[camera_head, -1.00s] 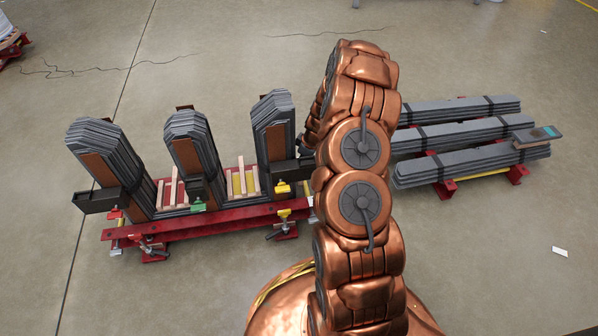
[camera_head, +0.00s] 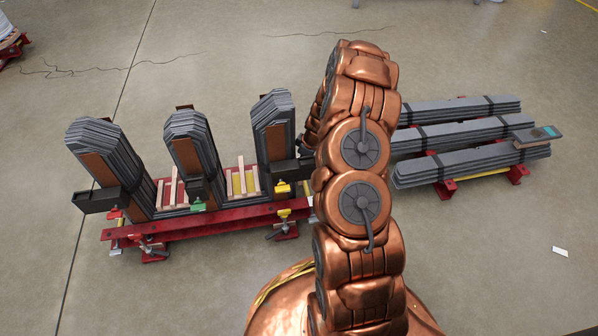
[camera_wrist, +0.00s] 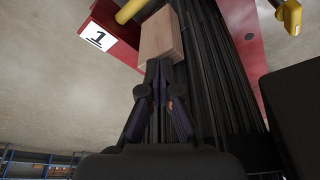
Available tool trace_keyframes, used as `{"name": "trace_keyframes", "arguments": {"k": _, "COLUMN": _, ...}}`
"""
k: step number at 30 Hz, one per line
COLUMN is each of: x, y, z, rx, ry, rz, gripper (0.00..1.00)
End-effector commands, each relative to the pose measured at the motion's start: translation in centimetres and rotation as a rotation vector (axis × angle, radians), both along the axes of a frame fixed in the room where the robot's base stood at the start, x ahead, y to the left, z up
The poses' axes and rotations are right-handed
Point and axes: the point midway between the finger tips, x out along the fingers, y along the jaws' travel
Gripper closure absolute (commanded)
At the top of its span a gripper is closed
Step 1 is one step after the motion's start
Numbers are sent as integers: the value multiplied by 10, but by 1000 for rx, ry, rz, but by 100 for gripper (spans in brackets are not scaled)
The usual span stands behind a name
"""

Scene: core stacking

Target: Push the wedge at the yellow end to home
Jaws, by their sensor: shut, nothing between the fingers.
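A pale wooden block, apparently the wedge (camera_wrist: 160,38), shows in the wrist view beside dark stacked sheets. My gripper (camera_wrist: 158,66) is shut and empty, with its fingertips at the near end face of the block. They look to be touching it or very close; I cannot tell which. A yellow rod (camera_wrist: 130,10) shows just beyond the block, next to a red plate with a label "1" (camera_wrist: 99,37). In the head view, the yellow-marked clamp (camera_head: 283,187) is at the core's right end. My arm hides the gripper and this block there.
The core (camera_head: 195,150) has three upright limbs on a red base beam (camera_head: 200,224). Pale wooden strips (camera_head: 243,180) lie between the limbs. Strapped sheet stacks (camera_head: 470,130) lie on red supports at right. A dark body (camera_wrist: 290,110) fills the wrist view's right side.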

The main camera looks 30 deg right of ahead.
Motion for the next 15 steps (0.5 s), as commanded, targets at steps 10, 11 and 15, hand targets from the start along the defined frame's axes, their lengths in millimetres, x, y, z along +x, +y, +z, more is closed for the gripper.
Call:
{"name": "trace_keyframes", "arguments": {"k": 10, "x": 0, "y": 0, "z": -8, "rx": 0, "ry": 0, "rz": 1, "gripper": 100}}
{"name": "trace_keyframes", "arguments": {"k": 11, "x": 0, "y": 0, "z": -9, "rx": 0, "ry": 0, "rz": 1, "gripper": 100}}
{"name": "trace_keyframes", "arguments": {"k": 15, "x": 0, "y": 0, "z": -12, "rx": 0, "ry": 0, "rz": 1, "gripper": 100}}
